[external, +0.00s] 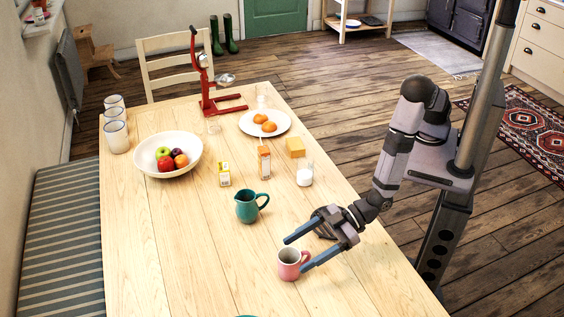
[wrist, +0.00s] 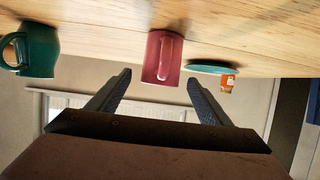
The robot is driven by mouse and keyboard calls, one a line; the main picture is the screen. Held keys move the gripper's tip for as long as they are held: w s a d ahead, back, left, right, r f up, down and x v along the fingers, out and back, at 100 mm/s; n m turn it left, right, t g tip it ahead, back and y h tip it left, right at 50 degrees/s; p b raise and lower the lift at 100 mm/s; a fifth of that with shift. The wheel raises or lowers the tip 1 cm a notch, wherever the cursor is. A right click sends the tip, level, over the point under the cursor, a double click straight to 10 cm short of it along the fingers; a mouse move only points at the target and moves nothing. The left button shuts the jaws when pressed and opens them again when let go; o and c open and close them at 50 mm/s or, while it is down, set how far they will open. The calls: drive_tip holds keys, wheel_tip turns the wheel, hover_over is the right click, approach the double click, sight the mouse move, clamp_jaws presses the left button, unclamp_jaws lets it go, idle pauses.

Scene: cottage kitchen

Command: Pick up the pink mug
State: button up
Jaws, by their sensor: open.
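The pink mug (external: 289,264) stands upright near the front of the wooden table, with its handle toward the right. In the wrist view the pink mug (wrist: 162,58) hangs upside down in the picture, between and beyond the fingertips. My gripper (external: 294,254) is open, its two blue-grey fingers reaching left at the mug. In the external view one finger is behind the mug and the other is by its handle side; I cannot tell whether either touches. The wrist view shows the open gripper (wrist: 158,78) with nothing held.
A teal pitcher (external: 247,207) stands behind and left of the mug. A teal dish edge (wrist: 206,68) shows beyond the mug. The table left of the mug is clear.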

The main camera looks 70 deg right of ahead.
sight(279, 264)
drive_tip(key=shift+p+x, duration=1.1)
drive_tip(key=shift+x, duration=2.55)
drive_tip(key=c, duration=1)
drive_tip(key=shift+a+r, duration=0.1)
drive_tip(key=shift+c, duration=1.4)
drive_tip(key=shift+r, duration=0.15)
